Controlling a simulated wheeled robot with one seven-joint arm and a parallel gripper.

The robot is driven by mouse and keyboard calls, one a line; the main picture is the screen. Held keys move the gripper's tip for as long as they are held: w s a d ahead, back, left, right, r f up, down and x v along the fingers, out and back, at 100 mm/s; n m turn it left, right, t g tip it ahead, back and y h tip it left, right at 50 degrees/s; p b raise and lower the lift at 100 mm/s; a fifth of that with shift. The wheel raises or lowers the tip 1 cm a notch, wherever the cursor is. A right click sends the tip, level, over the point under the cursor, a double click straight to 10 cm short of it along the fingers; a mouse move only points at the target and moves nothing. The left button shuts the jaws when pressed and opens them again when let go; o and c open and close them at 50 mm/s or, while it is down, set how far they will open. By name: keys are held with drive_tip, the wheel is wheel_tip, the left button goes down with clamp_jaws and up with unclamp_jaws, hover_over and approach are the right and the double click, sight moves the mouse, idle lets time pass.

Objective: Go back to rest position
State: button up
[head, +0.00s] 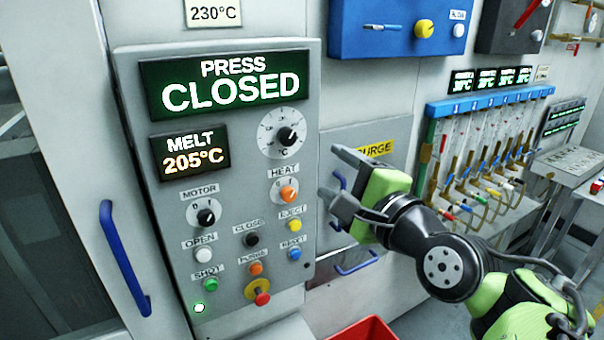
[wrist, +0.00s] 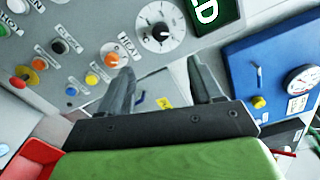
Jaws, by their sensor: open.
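My gripper (head: 334,172) is open and empty, held in the air just right of the grey control panel (head: 130,80). Its two fingers point left toward the panel, near the orange HEAT knob (head: 288,193). In the wrist view, the open fingers of my gripper (wrist: 160,88) show apart with nothing between them. The same HEAT knob (wrist: 112,61) lies beyond the left finger. Whether a fingertip touches the panel I cannot tell. The panel's displays read PRESS CLOSED (head: 228,84) and MELT 205°C (head: 190,152). My arm extends to the lower right.
A blue handle (head: 124,258) stands left of the panel. A red bin (head: 366,329) is below my gripper. A blue box (head: 385,30) hangs on the wall above. A rack of tubes with a blue top rail (head: 490,102) is at the right. Grey floor shows at the lower right.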

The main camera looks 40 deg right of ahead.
idle(0.3)
drive_tip(key=w+a+f+n+g+y, duration=0.4)
drive_tip(key=a+f+n+g+y, duration=0.2)
drive_tip(key=a+f+n, duration=0.65)
drive_tip(key=s+a+f+n+g+h, duration=0.1)
drive_tip(key=s+a+f+n+g, duration=0.4)
drive_tip(key=s+a+f+n, duration=0.3)
drive_tip(key=a+n, duration=0.1)
drive_tip(key=n, duration=0.3)
drive_tip(key=shift+s+g, duration=0.4)
